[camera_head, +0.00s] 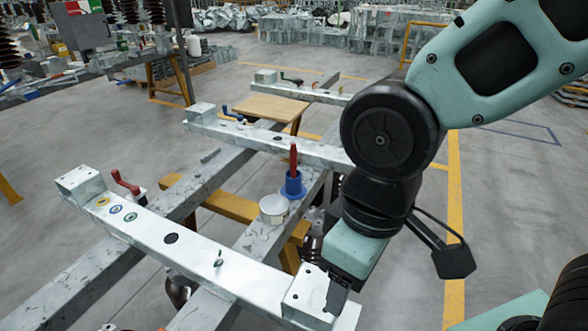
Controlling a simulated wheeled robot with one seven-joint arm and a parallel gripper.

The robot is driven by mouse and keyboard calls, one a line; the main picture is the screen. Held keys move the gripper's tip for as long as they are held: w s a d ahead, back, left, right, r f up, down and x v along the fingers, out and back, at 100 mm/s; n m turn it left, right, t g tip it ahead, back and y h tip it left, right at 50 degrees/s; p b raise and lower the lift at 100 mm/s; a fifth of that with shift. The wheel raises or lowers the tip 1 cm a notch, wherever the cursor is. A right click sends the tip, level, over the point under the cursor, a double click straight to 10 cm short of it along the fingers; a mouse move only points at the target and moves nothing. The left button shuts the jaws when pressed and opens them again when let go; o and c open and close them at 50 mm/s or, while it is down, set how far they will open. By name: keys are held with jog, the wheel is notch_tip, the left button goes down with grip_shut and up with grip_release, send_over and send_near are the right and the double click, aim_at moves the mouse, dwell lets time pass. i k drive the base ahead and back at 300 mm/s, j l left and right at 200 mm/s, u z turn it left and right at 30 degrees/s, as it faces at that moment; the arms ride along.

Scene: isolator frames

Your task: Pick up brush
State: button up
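A red handle (293,158), which looks like the brush's, stands upright in a blue holder (293,185) on a metal beam near the middle of the view. The brush's lower end is hidden inside the holder. My gripper (337,297) is at the lower end of my teal and black arm, to the right of and nearer than the brush, and apart from it. Its fingers are mostly hidden beneath the teal hand and beside the near frame's end block, so I cannot tell whether they are open or shut.
A white round tub (273,209) stands just in front of the blue holder. A near metal crossbeam (190,250) has a red crank (126,183) at its left. Yellow-marked floor on the right is mostly clear.

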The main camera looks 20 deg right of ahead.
aim_at(293, 148)
jog(key=i+l+u, duration=0.45)
jog(key=i+l, duration=0.35)
jog(key=l, duration=0.15)
